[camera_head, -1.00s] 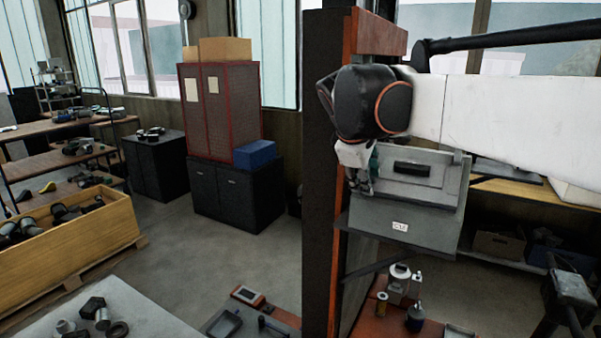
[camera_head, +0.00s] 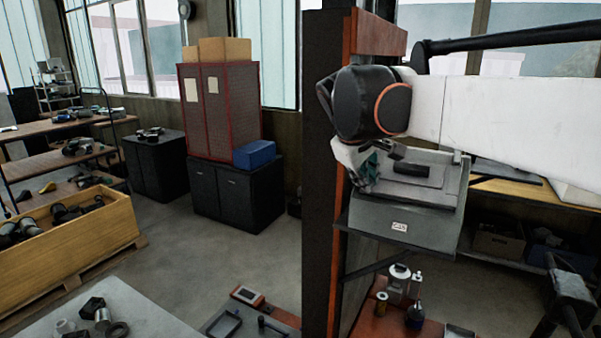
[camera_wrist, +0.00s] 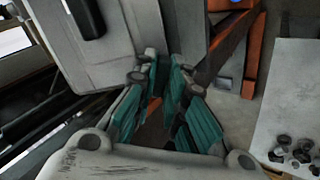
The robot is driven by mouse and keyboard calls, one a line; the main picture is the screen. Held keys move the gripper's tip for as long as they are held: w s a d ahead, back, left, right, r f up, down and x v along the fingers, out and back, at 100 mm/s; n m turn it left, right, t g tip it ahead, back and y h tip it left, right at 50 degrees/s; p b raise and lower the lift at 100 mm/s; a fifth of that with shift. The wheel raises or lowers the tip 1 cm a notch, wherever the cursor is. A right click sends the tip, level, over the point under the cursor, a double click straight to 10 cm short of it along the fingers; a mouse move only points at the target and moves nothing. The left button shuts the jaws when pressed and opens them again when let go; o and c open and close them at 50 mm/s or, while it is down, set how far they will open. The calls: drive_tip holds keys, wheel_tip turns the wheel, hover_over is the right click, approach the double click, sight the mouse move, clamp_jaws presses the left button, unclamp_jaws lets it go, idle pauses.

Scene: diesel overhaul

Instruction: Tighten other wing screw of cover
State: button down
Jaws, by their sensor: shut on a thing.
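A grey metal box (camera_head: 400,228) with a label on its front stands on the orange post's bracket. Its grey cover (camera_head: 440,172) lies on top and bears a black handle (camera_head: 408,171). In the wrist view the cover (camera_wrist: 115,55) and handle (camera_wrist: 86,18) fill the upper left. My gripper (camera_head: 372,172) is at the cover's left edge, with its fingers tilted. In the wrist view my gripper's (camera_wrist: 163,78) teal pads are close together beside the cover's edge. They are shut on the wing screw, which the fingers hide.
An orange and dark post (camera_head: 330,130) stands directly left of the box. A workbench (camera_head: 560,192) is behind at the right. Bottles (camera_head: 414,315) stand on a red surface below. A wooden crate (camera_head: 110,215) is at the left, with open floor between.

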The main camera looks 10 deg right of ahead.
drive_tip(key=m, duration=0.4)
drive_tip(key=shift+m, duration=0.3)
idle(0.3)
drive_tip(key=shift+m, duration=2.3)
drive_tip(key=m, duration=0.4)
drive_tip(key=shift+w, duration=0.1)
drive_tip(key=shift+m, duration=0.4)
